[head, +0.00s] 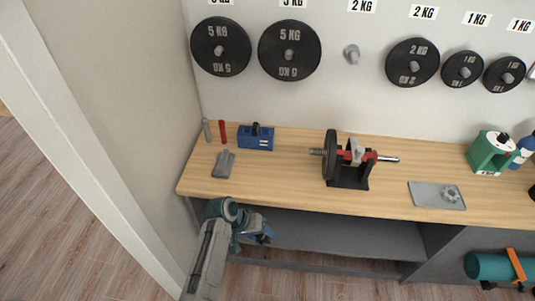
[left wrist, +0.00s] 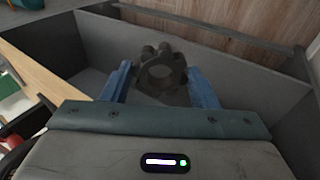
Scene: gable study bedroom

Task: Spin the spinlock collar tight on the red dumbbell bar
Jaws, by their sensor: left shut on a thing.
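The red dumbbell bar (head: 370,156) lies level in a black cradle (head: 350,182) on the workbench in the head view. A black plate (head: 329,158) is on its left part, with a grey end (head: 316,151) sticking out beyond it. Its right metal end (head: 389,159) is bare. My left gripper (head: 266,236) is in front of the bench's front edge, below and left of the bar. In the left wrist view its blue fingers (left wrist: 160,85) are shut on a dark lobed spinlock collar (left wrist: 162,72). The head view does not clearly show this collar. My right gripper is out of view.
A grey tray (head: 424,190) holding another star-shaped collar (head: 451,194) lies right of the cradle. A blue box (head: 256,140) and a grey block (head: 224,164) stand at the left. Weight plates (head: 289,51) hang on the wall. A grey shelf (head: 330,232) is under the bench.

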